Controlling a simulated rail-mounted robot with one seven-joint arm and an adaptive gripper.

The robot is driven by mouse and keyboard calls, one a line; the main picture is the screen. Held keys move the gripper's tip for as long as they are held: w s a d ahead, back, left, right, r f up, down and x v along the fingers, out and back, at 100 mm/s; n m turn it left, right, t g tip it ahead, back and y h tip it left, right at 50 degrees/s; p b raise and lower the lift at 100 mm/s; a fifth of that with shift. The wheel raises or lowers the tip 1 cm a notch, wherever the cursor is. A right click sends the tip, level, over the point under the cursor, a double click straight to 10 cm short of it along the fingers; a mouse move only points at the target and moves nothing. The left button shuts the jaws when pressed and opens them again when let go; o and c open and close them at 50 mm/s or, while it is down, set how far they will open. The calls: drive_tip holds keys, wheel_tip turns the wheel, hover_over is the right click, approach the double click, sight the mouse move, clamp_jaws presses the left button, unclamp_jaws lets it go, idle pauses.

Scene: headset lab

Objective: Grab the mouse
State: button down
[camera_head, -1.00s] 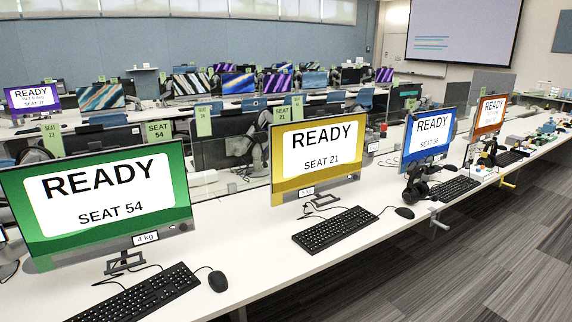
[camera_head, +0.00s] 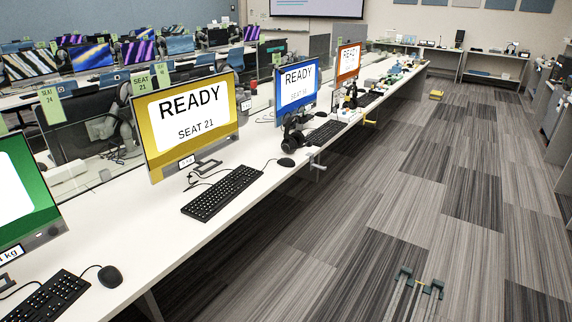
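A black mouse (camera_head: 110,277) lies on the white desk at the lower left, to the right of a black keyboard (camera_head: 48,299). A second black mouse (camera_head: 286,162) lies farther along the desk, beside the Seat 21 keyboard (camera_head: 222,192). What looks like my gripper (camera_head: 421,282) shows at the bottom right against the floor, well to the right of the desk and apart from both mice. Its two dark green fingertips are spread apart. A thin yellowish bar shows between them, and I cannot tell what it is. I see no mouse in the gripper.
The long white desk (camera_head: 150,235) carries a green monitor (camera_head: 25,205), a yellow monitor (camera_head: 190,120), a blue monitor (camera_head: 297,84) and an orange one (camera_head: 348,62). A dark headset (camera_head: 294,136) stands by the blue monitor. The striped floor (camera_head: 470,200) to the right is open.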

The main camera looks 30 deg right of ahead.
drive_tip(key=c, duration=1.9)
unclamp_jaws()
drive_tip(key=o, duration=1.8)
drive_tip(key=shift+c, duration=0.2)
